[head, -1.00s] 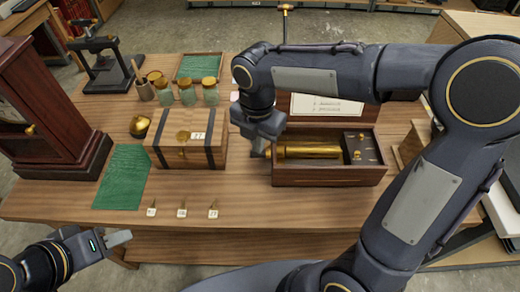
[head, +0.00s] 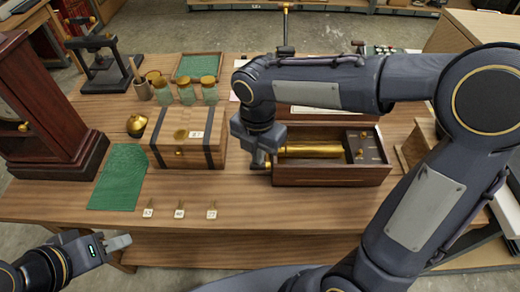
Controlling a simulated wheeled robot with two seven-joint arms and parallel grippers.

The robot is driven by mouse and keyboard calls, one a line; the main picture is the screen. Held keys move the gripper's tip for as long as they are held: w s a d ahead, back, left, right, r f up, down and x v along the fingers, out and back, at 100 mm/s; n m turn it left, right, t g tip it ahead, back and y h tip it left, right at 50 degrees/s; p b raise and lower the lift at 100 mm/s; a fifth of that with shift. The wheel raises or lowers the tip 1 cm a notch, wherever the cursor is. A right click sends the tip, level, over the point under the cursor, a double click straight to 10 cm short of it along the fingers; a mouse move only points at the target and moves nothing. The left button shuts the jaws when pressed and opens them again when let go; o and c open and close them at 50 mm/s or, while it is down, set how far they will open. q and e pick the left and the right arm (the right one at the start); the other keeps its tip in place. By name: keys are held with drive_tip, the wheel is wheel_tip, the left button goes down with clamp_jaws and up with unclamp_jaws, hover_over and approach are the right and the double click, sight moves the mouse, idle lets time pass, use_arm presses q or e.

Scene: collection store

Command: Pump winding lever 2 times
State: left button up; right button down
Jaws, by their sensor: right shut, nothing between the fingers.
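The open music box (head: 330,176) is a wooden case with a brass cylinder (head: 312,151) inside, on the right half of the table. My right gripper (head: 258,162) is shut at the left end of the case, with nothing between its fingers. A small brass-coloured bit shows at its fingertips, perhaps the winding lever, but I cannot make out the lever clearly. Whether the fingers touch it is unclear. My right arm hides most of the raised lid. My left gripper (head: 118,243) is off the table's front left edge, away from the box; its jaws are too small to read.
A wooden chest with dark straps (head: 205,154) stands left of the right gripper. A green cloth (head: 118,178), a tall clock (head: 45,120) and several glass jars (head: 187,95) are further left. Small numbered tags (head: 180,213) lie near the front edge.

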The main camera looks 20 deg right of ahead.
drive_tip(key=shift+f, duration=0.15)
drive_tip(key=shift+s+a+f+b, duration=0.1)
drive_tip(key=shift+s+f+b, duration=0.15)
drive_tip(key=shift+f+b, duration=0.3)
drive_tip(key=shift+s+a+f+b, duration=0.1)
drive_tip(key=shift+s+f+b, duration=0.1)
drive_tip(key=shift+f+b, duration=0.35)
drive_tip(key=shift+f, duration=0.15)
drive_tip(key=shift+s+f+b, duration=0.1)
drive_tip(key=shift+f+b, duration=0.7)
drive_tip(key=shift+f, duration=0.5)
